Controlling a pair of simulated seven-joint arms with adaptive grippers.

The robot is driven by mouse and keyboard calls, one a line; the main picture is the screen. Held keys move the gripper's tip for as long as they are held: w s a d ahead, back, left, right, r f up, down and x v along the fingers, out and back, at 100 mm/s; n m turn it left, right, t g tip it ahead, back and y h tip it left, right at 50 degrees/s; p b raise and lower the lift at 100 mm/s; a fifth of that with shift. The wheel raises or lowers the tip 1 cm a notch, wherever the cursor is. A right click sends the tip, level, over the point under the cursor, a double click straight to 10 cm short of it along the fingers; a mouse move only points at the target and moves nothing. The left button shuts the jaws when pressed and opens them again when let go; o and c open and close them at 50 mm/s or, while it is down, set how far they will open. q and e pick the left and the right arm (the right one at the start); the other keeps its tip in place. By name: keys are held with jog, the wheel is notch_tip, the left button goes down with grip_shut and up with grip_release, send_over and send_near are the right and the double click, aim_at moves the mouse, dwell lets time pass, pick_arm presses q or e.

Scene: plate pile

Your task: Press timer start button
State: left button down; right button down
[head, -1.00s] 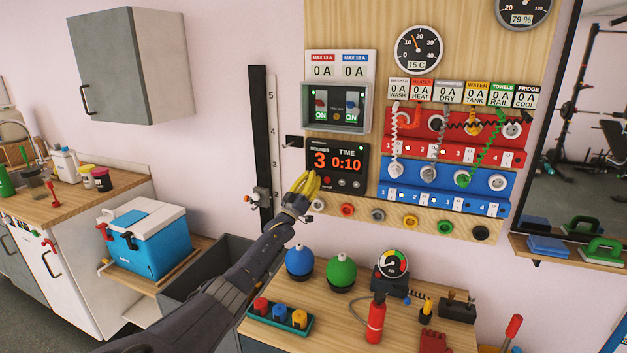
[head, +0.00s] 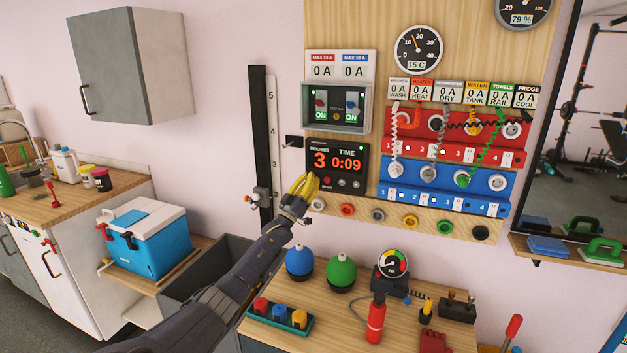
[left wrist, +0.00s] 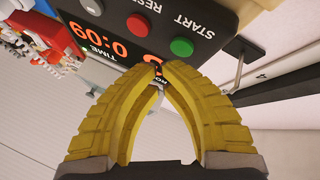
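The timer (head: 337,163) is a black wall panel reading rounds 3 and time 0:09 in orange. Its red reset button (head: 327,181) shows low on the panel. The green start button (left wrist: 182,47) shows in the left wrist view, beside the red button there (left wrist: 138,24). In the head view the start button is hidden behind my left gripper. My left gripper (head: 314,177) has yellow fingers with the tips together, empty, at the panel's lower left corner. In the left wrist view the fingertips (left wrist: 158,68) appear close to the start button, with no clear contact. My right gripper is out of view.
A breaker box (head: 337,107) is directly above the timer. Red and blue socket strips (head: 440,190) with cables are to the right. A row of coloured round sockets (head: 378,215) lies below. A black rail (head: 264,150) stands left of the panel.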

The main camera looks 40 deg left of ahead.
pick_arm(q)
jog(key=shift+s+d, duration=0.25)
jog(key=shift+s, duration=0.55)
jog(key=shift+s+d, duration=0.2)
jog(key=shift+s, duration=0.6)
jog(key=shift+s+d, duration=0.25)
jog(key=shift+s, duration=0.55)
